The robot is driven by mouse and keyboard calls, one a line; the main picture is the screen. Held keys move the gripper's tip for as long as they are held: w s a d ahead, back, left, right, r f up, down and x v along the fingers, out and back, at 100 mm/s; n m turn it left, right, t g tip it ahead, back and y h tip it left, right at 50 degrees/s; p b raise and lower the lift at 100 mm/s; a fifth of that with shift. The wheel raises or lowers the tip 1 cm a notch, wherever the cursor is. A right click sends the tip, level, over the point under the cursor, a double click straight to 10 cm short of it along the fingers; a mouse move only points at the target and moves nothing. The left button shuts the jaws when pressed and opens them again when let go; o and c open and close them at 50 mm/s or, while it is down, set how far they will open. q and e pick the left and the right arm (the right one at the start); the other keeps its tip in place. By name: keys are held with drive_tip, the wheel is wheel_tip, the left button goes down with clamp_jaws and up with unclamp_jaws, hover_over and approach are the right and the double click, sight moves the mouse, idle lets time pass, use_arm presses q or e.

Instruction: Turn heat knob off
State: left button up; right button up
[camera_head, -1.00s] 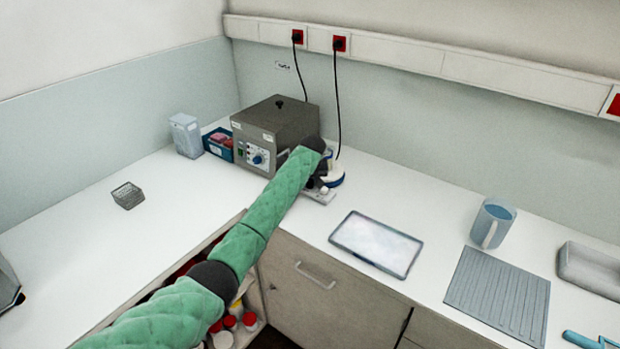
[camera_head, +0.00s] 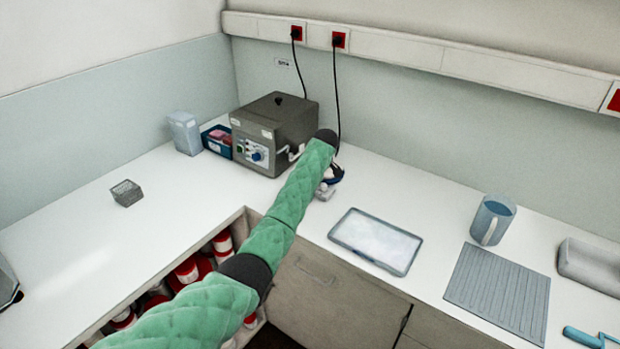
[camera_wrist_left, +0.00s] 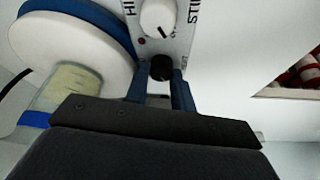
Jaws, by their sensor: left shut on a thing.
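A small hot-plate stirrer (camera_head: 325,193) stands on the worktop beyond my left arm, which hides most of it in the head view. In the left wrist view its control panel (camera_wrist_left: 178,42) carries a white knob (camera_wrist_left: 158,17) with a dark pointer line, and a black knob (camera_wrist_left: 161,68) nearer to me. The lettering is cut off, but part of "STIR" shows. My left gripper (camera_wrist_left: 161,84) has its blue fingers on both sides of the black knob and is shut on it. My right gripper is not in view.
A round white body with a blue rim (camera_wrist_left: 75,45) is close left of the fingers. A grey heated bath (camera_head: 272,118) stands behind left. A shallow tray (camera_head: 375,241), blue mug (camera_head: 492,221) and ribbed mat (camera_head: 500,292) are to the right. The left worktop is largely clear.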

use_arm(q)
drive_tip(key=shift+w+r, duration=0.1)
drive_tip(key=shift+r, duration=0.05)
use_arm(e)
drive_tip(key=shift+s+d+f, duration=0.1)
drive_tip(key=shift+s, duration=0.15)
use_arm(q)
drive_tip(key=o, duration=0.7)
